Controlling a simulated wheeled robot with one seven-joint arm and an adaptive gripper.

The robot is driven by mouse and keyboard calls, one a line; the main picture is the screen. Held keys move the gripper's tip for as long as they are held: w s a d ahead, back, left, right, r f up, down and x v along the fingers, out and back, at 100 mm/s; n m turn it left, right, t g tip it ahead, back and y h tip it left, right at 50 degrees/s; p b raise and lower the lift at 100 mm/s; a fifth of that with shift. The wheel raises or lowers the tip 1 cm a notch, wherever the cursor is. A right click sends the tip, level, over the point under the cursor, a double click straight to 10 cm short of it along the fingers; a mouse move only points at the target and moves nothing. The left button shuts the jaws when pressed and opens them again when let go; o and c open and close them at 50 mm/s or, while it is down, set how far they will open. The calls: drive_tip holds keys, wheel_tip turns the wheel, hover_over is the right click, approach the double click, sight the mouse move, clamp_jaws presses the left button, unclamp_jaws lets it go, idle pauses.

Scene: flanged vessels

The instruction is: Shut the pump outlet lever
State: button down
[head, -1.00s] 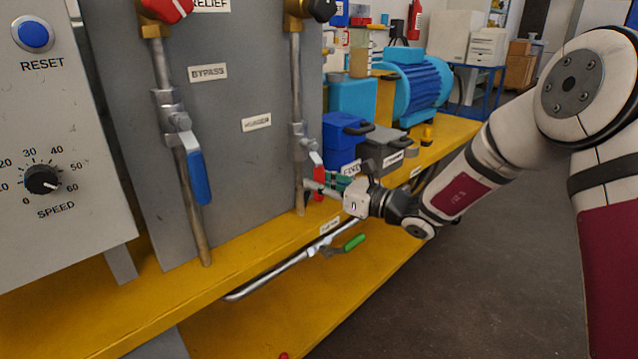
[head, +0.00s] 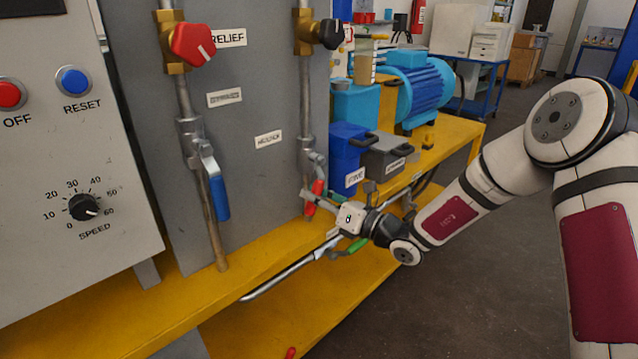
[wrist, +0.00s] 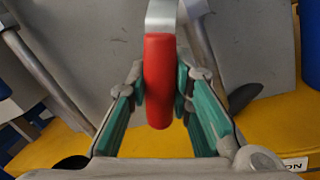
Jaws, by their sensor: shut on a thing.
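A red-handled lever (head: 316,190) hangs on the valve of the right-hand upright pipe (head: 307,110), in front of the grey panel. Its handle points down and lies close along the pipe. In the wrist view the red handle (wrist: 158,85) stands upright in the middle, with its metal arm above. My gripper (head: 315,198) is shut on this handle from the right side, with one green-padded finger on each side of it in the wrist view. The tag by this pipe is too blurred to read, so I cannot confirm the lever's name.
A blue lever (head: 219,197) hangs on the left pipe, and a green lever (head: 357,246) sits on the low pipe below the yellow bench (head: 270,255). Red (head: 192,44) and black (head: 331,33) knobs are above. Blue (head: 346,150) and grey (head: 388,158) boxes stand behind my gripper.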

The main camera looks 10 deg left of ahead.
drive_tip(key=s+r+m+p, duration=0.1)
drive_tip(key=m+p, duration=0.1)
drive_tip(key=s+a+r+m+p, duration=0.1)
drive_tip(key=m+p, duration=0.1)
drive_tip(key=p, duration=0.1)
drive_tip(key=shift+a+t, duration=0.15)
drive_tip(key=shift+t, duration=0.25)
drive_tip(key=shift+s+a+r+m+t+h+p, duration=0.15)
drive_tip(key=shift+s+a+r+m+t+p, duration=0.5)
drive_tip(key=shift+m+p, duration=1.2)
drive_tip(key=shift+w+d+r+m+t+h+p, duration=0.1)
drive_tip(key=shift+d+r+m+t+p, duration=0.1)
drive_tip(key=shift+r+m+p, duration=1.3)
drive_tip(key=shift+s+a+r+m+t+h+p, duration=0.15)
drive_tip(key=shift+s+a+r+m+t+p, duration=0.25)
drive_tip(key=shift+m+p, duration=1.75)
drive_tip(key=shift+w+d+r, duration=0.1)
drive_tip(key=shift+w, duration=0.05)
drive_tip(key=c, duration=1.4)
unclamp_jaws()
drive_tip(key=shift+d, duration=0.1)
